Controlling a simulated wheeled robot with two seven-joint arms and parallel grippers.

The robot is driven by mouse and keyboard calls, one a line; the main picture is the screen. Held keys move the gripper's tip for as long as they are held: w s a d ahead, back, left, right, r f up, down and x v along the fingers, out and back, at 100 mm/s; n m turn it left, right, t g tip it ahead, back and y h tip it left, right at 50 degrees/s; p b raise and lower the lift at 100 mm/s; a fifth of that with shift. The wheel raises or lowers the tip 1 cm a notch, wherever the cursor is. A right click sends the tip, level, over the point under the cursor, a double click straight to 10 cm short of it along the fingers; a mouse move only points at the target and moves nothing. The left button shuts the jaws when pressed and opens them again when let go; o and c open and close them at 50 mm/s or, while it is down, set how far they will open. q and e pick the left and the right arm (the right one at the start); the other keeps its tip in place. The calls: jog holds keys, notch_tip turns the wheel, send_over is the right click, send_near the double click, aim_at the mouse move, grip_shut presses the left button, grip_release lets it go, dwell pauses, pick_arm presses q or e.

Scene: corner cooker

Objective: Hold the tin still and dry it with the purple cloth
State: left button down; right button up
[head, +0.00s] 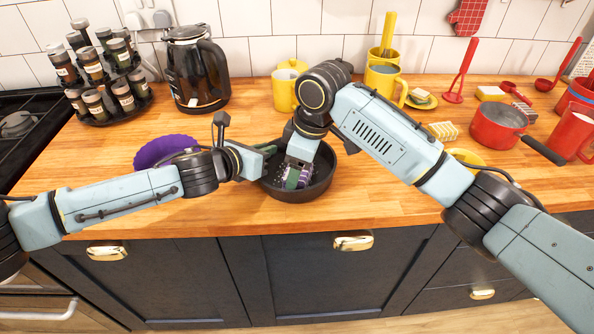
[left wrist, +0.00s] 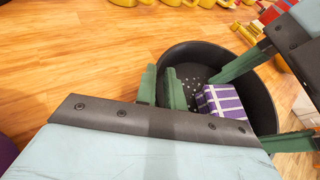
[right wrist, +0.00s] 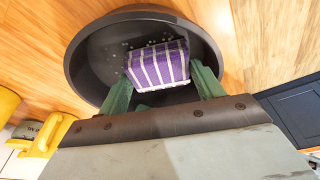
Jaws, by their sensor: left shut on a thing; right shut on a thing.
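The tin (head: 318,190) is a dark round pan on the wooden worktop near its front edge. It also shows in the left wrist view (left wrist: 268,110) and the right wrist view (right wrist: 85,62). Small pale drops (left wrist: 192,82) dot its floor. My left gripper (head: 266,151) is shut on the tin's left rim, one finger inside and one outside (left wrist: 158,88). My right gripper (head: 297,176) points down into the tin, shut on the purple cloth with white stripes (right wrist: 158,66). The cloth is low inside the tin; whether it touches the floor is hard to tell.
A purple dish (head: 160,149) stands left, partly behind my left arm. A kettle (head: 196,70) and spice rack (head: 105,80) stand behind. Yellow mugs (head: 284,90) are behind the tin. A red saucepan (head: 497,126) is at right. Bare worktop lies between kettle and tin.

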pick_arm(q)
jog(key=shift+a+f, duration=0.1)
pick_arm(e)
jog(key=shift+w+d, duration=0.35)
jog(key=shift+w, duration=0.5)
jog(key=shift+w+d, duration=0.3)
jog(key=shift+w, duration=0.55)
jog(key=shift+s+a, duration=0.35)
jog(key=shift+s, duration=0.55)
jog(key=shift+s+a, duration=0.3)
jog(key=shift+s, duration=0.55)
jog(key=shift+w+d, duration=0.35)
jog(key=shift+w, duration=0.55)
jog(key=shift+w+d, duration=0.35)
jog(key=shift+w, duration=0.5)
jog(key=shift+a+r, duration=0.1)
jog(key=shift+r, duration=0.65)
